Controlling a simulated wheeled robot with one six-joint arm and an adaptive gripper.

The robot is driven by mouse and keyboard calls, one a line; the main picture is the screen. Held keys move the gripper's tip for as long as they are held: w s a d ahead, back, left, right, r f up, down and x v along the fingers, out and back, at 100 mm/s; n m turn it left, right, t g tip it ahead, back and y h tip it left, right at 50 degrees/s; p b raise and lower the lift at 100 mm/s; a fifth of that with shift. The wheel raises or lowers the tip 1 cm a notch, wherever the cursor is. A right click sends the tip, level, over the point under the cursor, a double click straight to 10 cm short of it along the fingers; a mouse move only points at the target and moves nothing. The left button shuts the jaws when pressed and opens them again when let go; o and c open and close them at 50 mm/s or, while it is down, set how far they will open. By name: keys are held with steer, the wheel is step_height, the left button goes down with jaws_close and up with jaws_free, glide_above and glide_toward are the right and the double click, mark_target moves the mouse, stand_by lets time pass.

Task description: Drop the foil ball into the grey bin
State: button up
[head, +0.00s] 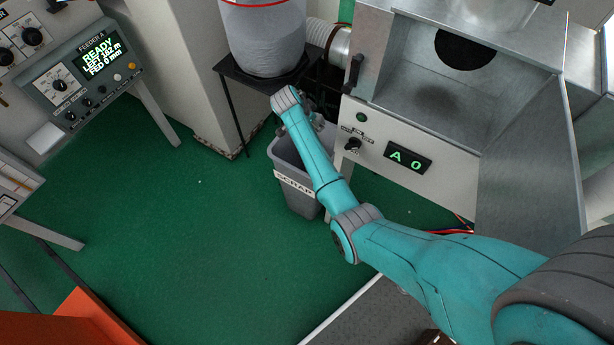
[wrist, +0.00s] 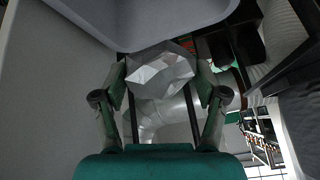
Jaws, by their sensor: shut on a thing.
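The grey bin (head: 298,197), labelled SCRAP, stands on the green floor beside the machine. My arm crosses in front of it and hides part of its opening. My gripper (head: 316,127) is at the far end of the arm, at about the bin's far rim in the picture, mostly hidden by my wrist. In the wrist view my gripper (wrist: 160,80) is shut on the foil ball (wrist: 160,71), a silvery crumpled lump between the two fingers. The ball cannot be made out in the head view. A smooth grey surface lies just beyond it in the wrist view.
A black stand (head: 238,106) with a clear container (head: 264,45) is left of and behind the bin. The metal machine (head: 430,140) with a knob and an A 0 display is close on the right. The green floor at left is clear.

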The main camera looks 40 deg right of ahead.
steer(key=shift+f, duration=2.8)
steer(key=o, duration=1.2)
steer(key=shift+a, duration=0.1)
steer(key=v, duration=1.2)
steer(key=shift+f, duration=0.1)
